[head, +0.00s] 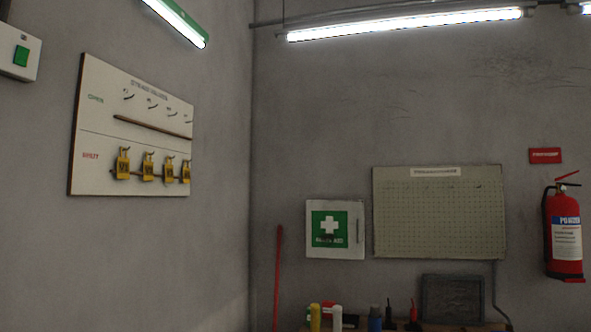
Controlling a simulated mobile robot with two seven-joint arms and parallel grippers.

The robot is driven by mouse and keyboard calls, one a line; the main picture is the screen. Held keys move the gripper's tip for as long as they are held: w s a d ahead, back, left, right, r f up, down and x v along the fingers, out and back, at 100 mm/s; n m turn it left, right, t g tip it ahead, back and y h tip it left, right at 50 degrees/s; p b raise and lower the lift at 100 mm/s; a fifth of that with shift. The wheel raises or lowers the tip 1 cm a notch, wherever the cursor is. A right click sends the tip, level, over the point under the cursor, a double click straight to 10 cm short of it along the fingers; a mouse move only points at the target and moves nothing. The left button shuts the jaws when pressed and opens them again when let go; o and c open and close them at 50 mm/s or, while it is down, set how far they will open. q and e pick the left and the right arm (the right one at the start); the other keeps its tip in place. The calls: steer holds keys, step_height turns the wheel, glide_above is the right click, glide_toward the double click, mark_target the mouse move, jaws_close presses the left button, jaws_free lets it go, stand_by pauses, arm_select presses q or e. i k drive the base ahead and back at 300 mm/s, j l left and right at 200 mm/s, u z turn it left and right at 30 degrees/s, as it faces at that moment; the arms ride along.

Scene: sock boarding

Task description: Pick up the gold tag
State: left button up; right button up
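Several gold-yellow tags hang from hooks in the lower row of a white board on the left wall, marked "SHUT". They are the leftmost tag (123,163), a second tag (147,167), a third tag (168,170) and the rightmost tag (185,172). Each has dark markings too small to read. I cannot tell whether one of them is the gold tag in particular. Neither of my grippers shows in the head view.
The white board (85,120) has empty hooks in its upper "OPEN" row and a brown strip (150,126) below them. A first aid cabinet (335,252), a pegboard (440,240) and a fire extinguisher (564,235) are on the far wall. Bottles and tools stand at the bottom edge.

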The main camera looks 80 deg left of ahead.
mark_target(123, 164)
steer(key=i+l+u, duration=0.1)
steer(key=i+l, duration=0.45)
steer(key=l, duration=0.15)
steer(key=i+l, duration=0.55)
steer(key=l, duration=0.15)
steer(key=i+j+u, duration=0.15)
steer(key=i+u, duration=1.05)
steer(key=i+l+u, duration=0.4)
steer(key=i+j+u, duration=0.2)
steer(key=u, duration=0.25)
steer(key=i+u, duration=0.7)
steer(key=u, duration=0.15)
steer(key=i+l+u, duration=0.15)
steer(key=i+u, duration=0.15)
steer(key=u, duration=0.15)
steer(key=i+j+u, duration=0.2)
steer(key=i+u, duration=0.65)
steer(key=i+l+u, duration=0.15)
steer(key=i+u, duration=0.25)
steer(key=i, duration=0.2)
